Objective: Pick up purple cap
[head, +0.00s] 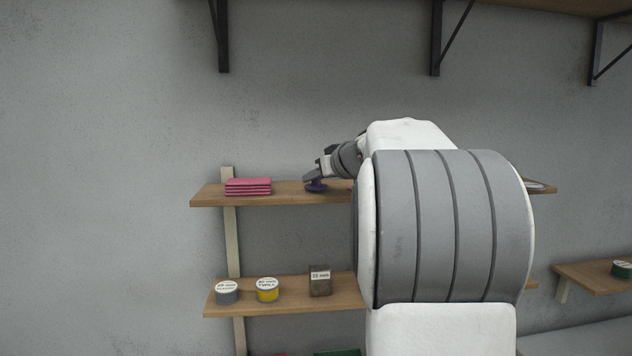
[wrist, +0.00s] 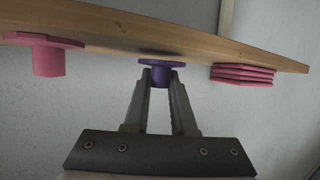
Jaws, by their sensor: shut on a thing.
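The purple cap (head: 316,187) is at the upper wooden shelf (head: 212,195), right of the folded pink cloths (head: 248,187). It also shows in the wrist view (wrist: 161,72) as a wide brim with a narrower stem between the fingertips. My gripper (head: 312,179) reaches in from the right in the head view. In the wrist view my gripper (wrist: 160,78) is shut on the stem of the purple cap. The cap's brim appears at the shelf surface; whether it touches the board is hard to tell.
A pink cap-shaped piece (wrist: 48,58) stands on the same shelf, on the other side of the purple cap from the cloths. My arm hides much of the shelves' right part.

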